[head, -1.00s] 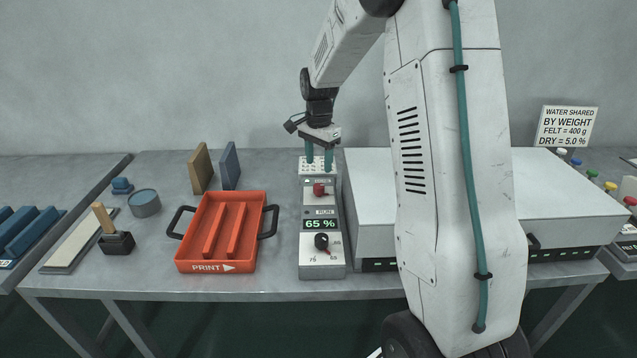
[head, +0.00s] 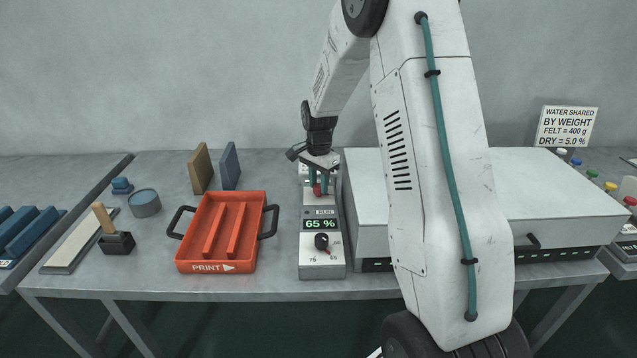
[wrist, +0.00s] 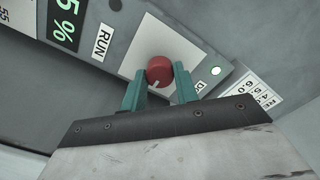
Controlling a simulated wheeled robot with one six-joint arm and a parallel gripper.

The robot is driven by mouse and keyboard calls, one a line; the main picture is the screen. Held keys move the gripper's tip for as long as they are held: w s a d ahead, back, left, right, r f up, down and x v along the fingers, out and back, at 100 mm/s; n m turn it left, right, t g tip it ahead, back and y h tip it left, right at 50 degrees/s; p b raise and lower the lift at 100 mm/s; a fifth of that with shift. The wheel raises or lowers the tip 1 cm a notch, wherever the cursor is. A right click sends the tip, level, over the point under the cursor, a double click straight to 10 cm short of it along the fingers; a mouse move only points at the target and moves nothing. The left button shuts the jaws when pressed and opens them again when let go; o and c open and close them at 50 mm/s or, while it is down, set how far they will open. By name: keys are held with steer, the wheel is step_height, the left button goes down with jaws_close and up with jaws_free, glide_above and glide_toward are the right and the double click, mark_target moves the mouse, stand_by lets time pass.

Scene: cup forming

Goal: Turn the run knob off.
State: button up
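The red run knob (wrist: 159,70) sits on a pale plate beside the RUN label (wrist: 104,42) in the wrist view. In the head view the knob (head: 318,189) shows on the upper part of the grey control box (head: 322,268). My gripper (wrist: 160,80) has its two teal fingers apart, one on each side of the knob, with their tips near its sides. The wrist view does not clearly show whether they touch it. The box display (head: 320,224) reads 65 %.
A second, black knob (head: 321,241) is lower on the same box. An orange tray (head: 190,253) stands left of it and a large white-topped unit (head: 365,190) close on the right. My arm hides part of that unit.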

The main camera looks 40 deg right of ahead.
steer(key=c, duration=0.4)
steer(key=shift+o, duration=0.2)
steer(key=n, duration=1.3)
steer(key=shift+r+n, duration=0.1)
steer(key=shift+n, duration=0.2)
steer(key=shift+w+n, duration=0.1)
steer(key=shift+n, duration=2)
